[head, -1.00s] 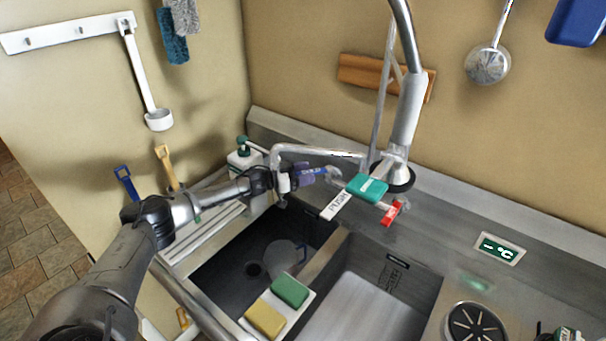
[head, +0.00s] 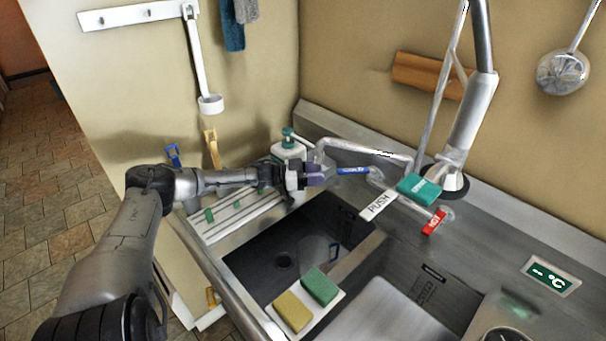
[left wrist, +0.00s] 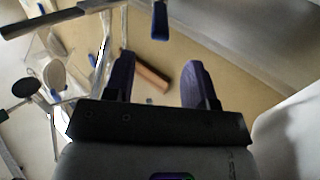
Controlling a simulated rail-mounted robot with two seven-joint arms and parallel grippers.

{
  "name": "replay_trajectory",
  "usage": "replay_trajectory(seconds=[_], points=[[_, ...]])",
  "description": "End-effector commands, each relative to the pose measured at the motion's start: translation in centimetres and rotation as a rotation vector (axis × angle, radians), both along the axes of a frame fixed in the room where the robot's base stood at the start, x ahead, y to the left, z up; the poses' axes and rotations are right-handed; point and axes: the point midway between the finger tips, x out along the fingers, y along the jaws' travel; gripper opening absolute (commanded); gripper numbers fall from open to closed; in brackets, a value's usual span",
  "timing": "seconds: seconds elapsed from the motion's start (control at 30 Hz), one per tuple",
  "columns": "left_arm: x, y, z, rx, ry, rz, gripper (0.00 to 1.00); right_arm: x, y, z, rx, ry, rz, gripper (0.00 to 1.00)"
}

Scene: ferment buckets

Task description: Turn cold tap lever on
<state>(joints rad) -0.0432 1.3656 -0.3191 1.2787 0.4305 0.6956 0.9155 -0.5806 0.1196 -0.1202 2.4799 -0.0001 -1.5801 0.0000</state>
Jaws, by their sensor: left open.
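The cold tap lever is a blue labelled handle (head: 353,171) on the left end of the tap body, above the back of the sink. It also shows in the left wrist view (left wrist: 160,20), beyond and between the fingertips. My left gripper (head: 318,175) is just left of the lever, open, with a gap between them. Its two purple fingers (left wrist: 160,82) stand apart with nothing held. The red hot lever (head: 434,222) is on the tap's right end. My right gripper is in neither current view.
A teal block (head: 419,189) and a PUSH tag (head: 379,205) sit at the tap's middle. The spout (head: 365,149) passes behind the blue lever. A soap bottle (head: 288,147) stands behind my gripper. Green (head: 320,287) and yellow (head: 293,311) sponges lie by the dark basin (head: 285,240).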

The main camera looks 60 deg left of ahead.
Motion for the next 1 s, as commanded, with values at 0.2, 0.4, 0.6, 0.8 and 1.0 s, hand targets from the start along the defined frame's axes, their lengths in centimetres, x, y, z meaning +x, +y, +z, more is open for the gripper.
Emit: replay_trajectory(seconds=[0.2, 0.4, 0.6, 0.8, 1.0], points=[[-1.8, 0.6, 0.1, 0.001, 0.004, -0.001, 0.51, 0.0, 0.1, 0.7, 0.004, 0.001, -0.003, 0.43], [-2.9, 1.0, 0.1, 0.001, 0.002, -0.001, 0.51, 0.0, 0.1, 1.2, 0.004, 0.000, -0.003, 0.43], [-3.5, 1.2, 0.1, 0.000, 0.001, -0.001, 0.51, 0.0, 0.1, 1.4, 0.003, 0.000, -0.002, 0.43], [-3.6, 1.3, 0.1, 0.001, -0.001, -0.001, 0.51, 0.0, -0.1, 1.5, -0.002, 0.000, 0.001, 0.43], [-3.6, 1.3, 0.1, 0.001, -0.001, -0.001, 0.51, 0.0, -0.2, 1.5, -0.007, 0.000, 0.004, 0.43]])
